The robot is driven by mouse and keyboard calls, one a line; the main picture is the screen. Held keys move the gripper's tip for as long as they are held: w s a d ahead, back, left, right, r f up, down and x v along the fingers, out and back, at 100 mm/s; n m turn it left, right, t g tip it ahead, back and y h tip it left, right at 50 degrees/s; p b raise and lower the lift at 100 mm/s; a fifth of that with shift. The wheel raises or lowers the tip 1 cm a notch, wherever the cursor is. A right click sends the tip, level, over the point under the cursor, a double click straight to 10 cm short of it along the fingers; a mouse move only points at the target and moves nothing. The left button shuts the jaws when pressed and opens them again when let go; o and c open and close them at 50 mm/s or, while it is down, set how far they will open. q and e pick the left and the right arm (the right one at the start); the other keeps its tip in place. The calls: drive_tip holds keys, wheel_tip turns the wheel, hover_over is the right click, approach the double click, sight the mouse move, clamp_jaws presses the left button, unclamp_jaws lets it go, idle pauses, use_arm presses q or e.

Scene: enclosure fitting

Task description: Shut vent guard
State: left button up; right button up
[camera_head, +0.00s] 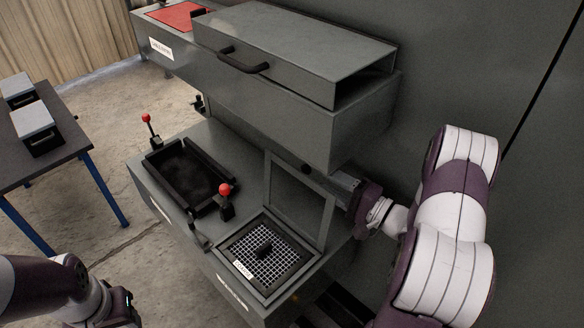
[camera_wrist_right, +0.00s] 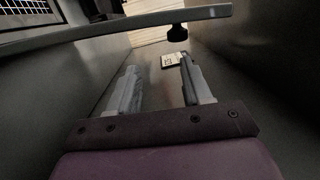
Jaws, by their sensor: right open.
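The vent guard (camera_head: 329,220) is a grey square frame. It stands raised on the far side of the vent opening, on the lower cabinet, and its rail crosses the top of the right wrist view (camera_wrist_right: 120,27). A black knob (camera_wrist_right: 177,33) shows by the rail. The vent below has a white grid (camera_head: 277,269) with a dark lump on it. My right gripper (camera_head: 345,184) is behind the raised guard, at its right. Its fingers (camera_wrist_right: 160,65) are apart with nothing between them. Only part of my left arm shows at lower left; its fingers are out of frame.
An overhanging upper cabinet (camera_head: 300,115) with a handle (camera_head: 243,62) is close above the guard. Red-knobbed levers (camera_head: 225,190) stand beside a black tray (camera_head: 153,178). A side table (camera_head: 62,150) with boxes is at left. A wall is close behind my right arm.

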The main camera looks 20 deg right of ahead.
sight(306, 169)
drive_tip(key=w+a+r+y, duration=0.2)
drive_tip(key=a, duration=0.1)
drive_tip(key=w+a+r+m+p, duration=0.1)
drive_tip(key=w+a, duration=0.1)
drive_tip(key=shift+y, duration=0.4)
clamp_jaws()
drive_tip(key=shift+r, duration=0.15)
